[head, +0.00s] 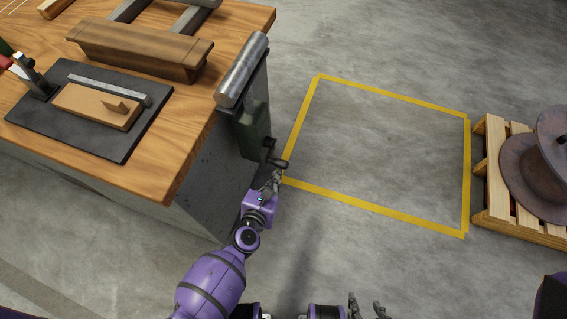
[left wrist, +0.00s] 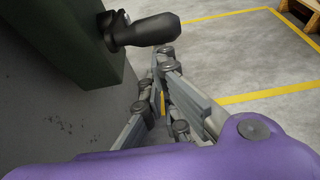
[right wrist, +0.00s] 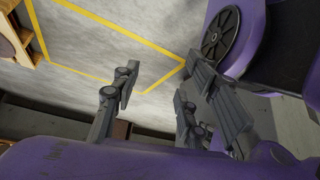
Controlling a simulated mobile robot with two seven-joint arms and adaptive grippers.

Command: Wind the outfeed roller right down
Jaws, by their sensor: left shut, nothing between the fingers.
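The outfeed roller (head: 242,72) is a grey steel cylinder at the right end of the wooden bench, on a dark green bracket (head: 252,122). A dark crank handle (head: 277,162) sticks out low on the bracket. It also shows in the left wrist view (left wrist: 148,30), pointing right from its hub. My left gripper (head: 273,178) is just below the handle, shut and empty. In the left wrist view its fingertips (left wrist: 166,62) lie close under the handle; I cannot tell whether they touch. My right gripper (head: 367,303) is open and empty at the bottom, far from the crank.
The bench (head: 190,150) holds a black mat (head: 115,150) with a wooden block (head: 85,105), and a brown wooden piece (head: 140,45). A yellow-outlined floor area (head: 385,140) is clear. A pallet (head: 495,170) with a rusty reel (head: 535,180) stands at the right.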

